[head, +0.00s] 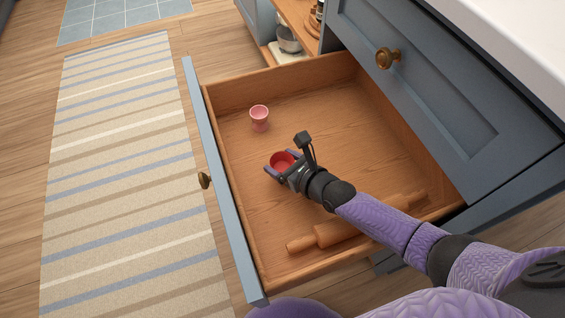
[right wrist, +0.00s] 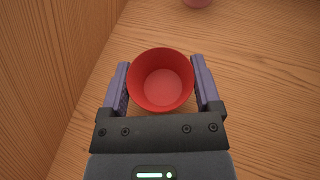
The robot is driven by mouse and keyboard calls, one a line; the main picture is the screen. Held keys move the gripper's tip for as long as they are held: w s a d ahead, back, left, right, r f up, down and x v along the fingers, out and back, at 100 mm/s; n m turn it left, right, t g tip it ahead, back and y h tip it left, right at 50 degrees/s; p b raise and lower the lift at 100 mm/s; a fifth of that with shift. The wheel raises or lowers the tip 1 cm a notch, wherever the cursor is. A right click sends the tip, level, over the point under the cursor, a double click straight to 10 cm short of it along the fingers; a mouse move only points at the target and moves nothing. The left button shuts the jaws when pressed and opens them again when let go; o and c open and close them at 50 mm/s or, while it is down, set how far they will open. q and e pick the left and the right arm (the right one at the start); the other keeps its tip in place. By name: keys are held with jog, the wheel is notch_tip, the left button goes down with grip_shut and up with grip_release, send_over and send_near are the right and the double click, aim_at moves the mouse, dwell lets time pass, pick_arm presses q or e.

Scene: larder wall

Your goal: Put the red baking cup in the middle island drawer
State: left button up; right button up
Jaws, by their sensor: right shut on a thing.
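The red baking cup (head: 281,160) is inside the open wooden drawer (head: 300,90), over its floor left of the middle. My right gripper (head: 283,163) is shut on it. In the right wrist view the cup (right wrist: 161,80) sits upright between the two fingers of the gripper (right wrist: 163,88), open side towards the camera. I cannot tell whether the cup's base touches the drawer floor. My left gripper is not in view.
A pink cup (head: 259,117) stands in the drawer behind the red one. A wooden rolling pin (head: 330,233) lies at the drawer's near end, beneath my right arm. A striped rug (head: 130,180) lies left.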

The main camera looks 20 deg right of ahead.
jog(key=shift+r, duration=0.15)
jog(key=shift+f, duration=0.45)
jog(key=shift+f+b, duration=0.25)
jog(key=shift+b, duration=0.2)
jog(key=o, duration=1)
jog(key=shift+r, duration=0.2)
jog(key=shift+s+d+r+p, duration=0.1)
jog(key=shift+s+r+p, duration=0.05)
jog(key=shift+r+p, duration=0.4)
jog(key=shift+s+d+r+p, duration=0.15)
jog(key=shift+r+p, duration=0.25)
jog(key=shift+p, duration=0.25)
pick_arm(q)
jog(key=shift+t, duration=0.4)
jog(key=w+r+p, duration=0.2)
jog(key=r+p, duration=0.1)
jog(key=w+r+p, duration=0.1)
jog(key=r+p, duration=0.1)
pick_arm(e)
jog(key=v, duration=1.1)
jog(key=shift+s+f, duration=0.15)
jog(key=shift+f, duration=0.15)
